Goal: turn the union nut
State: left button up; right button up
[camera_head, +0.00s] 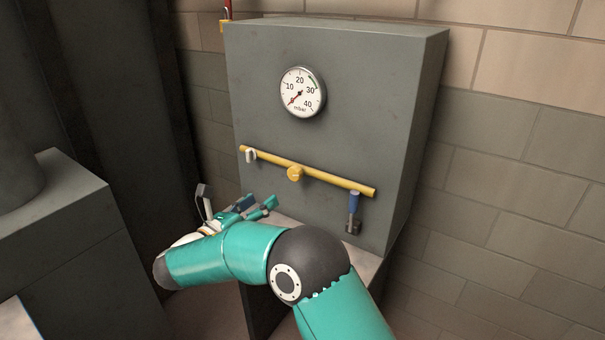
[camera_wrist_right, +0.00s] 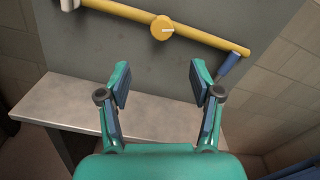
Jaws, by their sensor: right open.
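A yellow pipe (camera_head: 325,179) runs across the front of a grey cabinet, sloping down to the right. At its middle is a round yellow fitting (camera_head: 295,174) with a pale mark, which also shows in the wrist view (camera_wrist_right: 162,28). No part is clearly recognisable as the union nut. A small white fitting (camera_head: 250,155) sits near the pipe's left end, and a blue piece (camera_head: 354,202) hangs at the right end. My right gripper (camera_head: 258,203) is below and in front of the pipe. In the wrist view it (camera_wrist_right: 160,82) is open and empty, its fingers apart from the pipe. My left gripper is out of view.
A round gauge (camera_head: 302,92) marked in mbar is on the cabinet (camera_head: 400,90) above the pipe. A grey ledge (camera_wrist_right: 55,101) lies below the pipe. A brick wall (camera_head: 520,150) is at the right and dark grey blocks (camera_head: 60,215) stand at the left.

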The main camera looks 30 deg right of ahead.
aim_at(292, 177)
jog(key=p+x, duration=0.2)
jog(key=x, duration=1.2)
